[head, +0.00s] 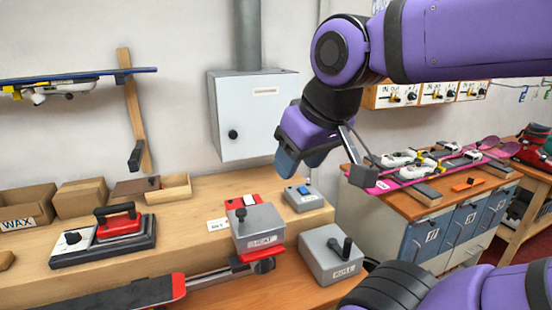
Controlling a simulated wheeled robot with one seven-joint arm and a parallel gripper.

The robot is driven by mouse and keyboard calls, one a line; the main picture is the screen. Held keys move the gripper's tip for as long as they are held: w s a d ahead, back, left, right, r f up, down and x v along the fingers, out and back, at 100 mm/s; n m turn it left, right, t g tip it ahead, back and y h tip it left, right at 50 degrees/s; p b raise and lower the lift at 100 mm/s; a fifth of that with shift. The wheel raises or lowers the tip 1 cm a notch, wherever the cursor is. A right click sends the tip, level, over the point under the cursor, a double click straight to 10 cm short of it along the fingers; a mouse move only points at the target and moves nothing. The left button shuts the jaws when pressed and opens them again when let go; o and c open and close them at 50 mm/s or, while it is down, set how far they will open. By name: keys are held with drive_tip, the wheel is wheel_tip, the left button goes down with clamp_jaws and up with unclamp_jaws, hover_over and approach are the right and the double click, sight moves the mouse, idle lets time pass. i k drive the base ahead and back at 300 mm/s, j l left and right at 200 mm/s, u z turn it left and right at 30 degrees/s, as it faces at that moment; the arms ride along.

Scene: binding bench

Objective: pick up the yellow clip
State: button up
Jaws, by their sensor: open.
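I cannot make out a separate yellow clip in the head view. Small yellow parts (418,161) show on the white bindings of the pink skis at the right, too small to identify. My gripper (324,170) hangs from the purple arm in the upper middle, with its two fingers spread apart and nothing visible between them. It is in the air above the bench, in front of the wall and right of the grey wall cabinet (255,112). Part of the right-hand bench is hidden behind my arm.
Pink skis (398,181) and an orange block (467,184) lie on the right-hand bench. A ski (165,289) lies in front.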

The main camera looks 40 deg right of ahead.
sight(443, 170)
drive_tip(key=z, duration=2.15)
drive_tip(key=i+l+u, duration=0.1)
drive_tip(key=u, duration=0.35)
drive_tip(key=i+l+u, duration=0.1)
drive_tip(key=u, duration=0.35)
drive_tip(key=i+l+u, duration=0.15)
drive_tip(key=l, duration=0.35)
drive_tip(key=i+l+u, duration=0.15)
drive_tip(key=l, duration=0.35)
drive_tip(key=i+l+u, duration=0.2)
drive_tip(key=l, duration=0.35)
drive_tip(key=l+u, duration=0.15)
drive_tip(key=l, duration=0.35)
drive_tip(key=i+l, duration=0.1)
drive_tip(key=l, duration=0.75)
